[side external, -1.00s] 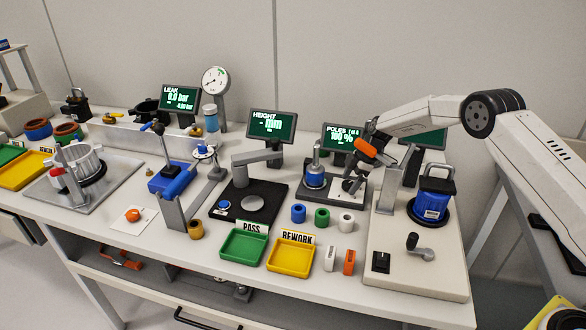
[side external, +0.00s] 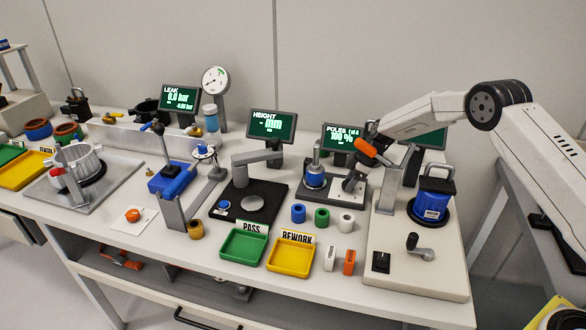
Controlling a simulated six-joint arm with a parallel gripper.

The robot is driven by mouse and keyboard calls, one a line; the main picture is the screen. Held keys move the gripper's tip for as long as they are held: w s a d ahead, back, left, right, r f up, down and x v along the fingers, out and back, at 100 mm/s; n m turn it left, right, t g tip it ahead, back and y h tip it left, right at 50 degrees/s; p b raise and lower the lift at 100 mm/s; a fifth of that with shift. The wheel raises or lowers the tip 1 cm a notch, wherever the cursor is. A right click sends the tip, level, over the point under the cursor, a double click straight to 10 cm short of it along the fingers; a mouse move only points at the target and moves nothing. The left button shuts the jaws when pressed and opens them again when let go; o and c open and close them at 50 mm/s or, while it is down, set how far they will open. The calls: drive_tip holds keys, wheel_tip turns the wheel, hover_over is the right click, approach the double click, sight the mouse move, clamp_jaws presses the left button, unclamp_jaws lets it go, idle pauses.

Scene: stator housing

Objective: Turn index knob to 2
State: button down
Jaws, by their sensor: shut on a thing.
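My gripper (side external: 352,187) points down at the right part of the dark base plate (side external: 332,197) of the poles station. Its jaws are shut on what appears to be the index knob, which the fingers almost wholly hide, so its setting cannot be read. A blue round part (side external: 315,178) with a grey post stands on the same plate, just left of my gripper. The poles display (side external: 341,137) behind reads 100 % in green; my wrist covers part of it.
A grey upright (side external: 387,196) and a blue housing with a black handle (side external: 433,200) stand close on the right. Blue, green and white rings (side external: 322,216) lie in front. The green tray (side external: 243,247) and yellow tray (side external: 291,257) are near the front edge.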

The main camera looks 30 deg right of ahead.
drive_tip(key=shift+c, duration=0.6)
unclamp_jaws()
drive_tip(key=shift+d+r, duration=0.1)
drive_tip(key=shift+r, duration=0.05)
drive_tip(key=v, duration=0.7)
drive_tip(key=shift+r, duration=0.2)
